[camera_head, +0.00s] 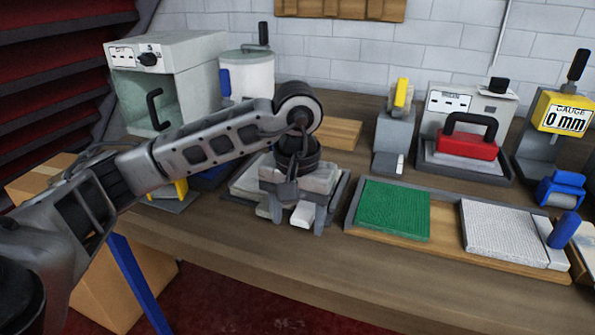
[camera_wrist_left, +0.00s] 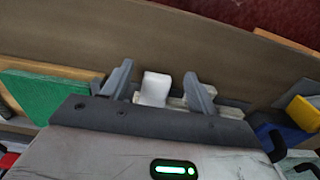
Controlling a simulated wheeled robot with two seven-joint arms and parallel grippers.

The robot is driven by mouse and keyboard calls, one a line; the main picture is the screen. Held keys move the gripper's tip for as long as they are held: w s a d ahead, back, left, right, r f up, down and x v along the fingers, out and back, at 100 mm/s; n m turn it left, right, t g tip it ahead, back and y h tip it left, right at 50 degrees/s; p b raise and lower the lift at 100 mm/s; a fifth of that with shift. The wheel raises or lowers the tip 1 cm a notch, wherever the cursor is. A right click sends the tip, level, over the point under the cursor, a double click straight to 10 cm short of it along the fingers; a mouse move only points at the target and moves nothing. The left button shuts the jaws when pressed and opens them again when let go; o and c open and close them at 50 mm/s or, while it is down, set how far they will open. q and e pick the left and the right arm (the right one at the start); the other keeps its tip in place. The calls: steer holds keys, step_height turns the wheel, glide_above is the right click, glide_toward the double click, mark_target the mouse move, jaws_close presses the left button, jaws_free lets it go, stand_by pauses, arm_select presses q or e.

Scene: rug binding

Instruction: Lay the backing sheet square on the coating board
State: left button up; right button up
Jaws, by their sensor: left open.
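My left gripper (camera_head: 298,212) hangs fingers down over a grey tray (camera_head: 341,192) holding pale, flat sheet-like material (camera_head: 318,178). A white tab (camera_head: 302,215) sticks out at the tray's front. In the left wrist view the open fingers (camera_wrist_left: 158,85) stand on either side of this white tab (camera_wrist_left: 154,88); contact cannot be told. The wrist hides much of the tray. To the right lies a wooden board (camera_head: 446,228) with a green textile piece (camera_head: 393,208) and a pale grey ribbed sheet (camera_head: 503,230). Which piece is the backing sheet is not clear. My right gripper is out of view.
A blue handle (camera_head: 564,230) stands at the board's right end. Behind are a red press with a black handle (camera_head: 467,143), a yellow gauge (camera_head: 564,112), a white pot (camera_head: 247,75) and a grey cabinet (camera_head: 168,75). The table's front strip (camera_head: 240,233) is clear.

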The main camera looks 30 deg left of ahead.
arm_select(q)
step_height(320, 180, up, 16)
steer(key=p, duration=0.3)
steer(key=shift+s+f, duration=0.15)
steer(key=shift+s, duration=0.05)
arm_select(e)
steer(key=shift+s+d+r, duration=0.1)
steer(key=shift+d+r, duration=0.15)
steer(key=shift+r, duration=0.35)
arm_select(q)
steer(key=shift+d, duration=0.1)
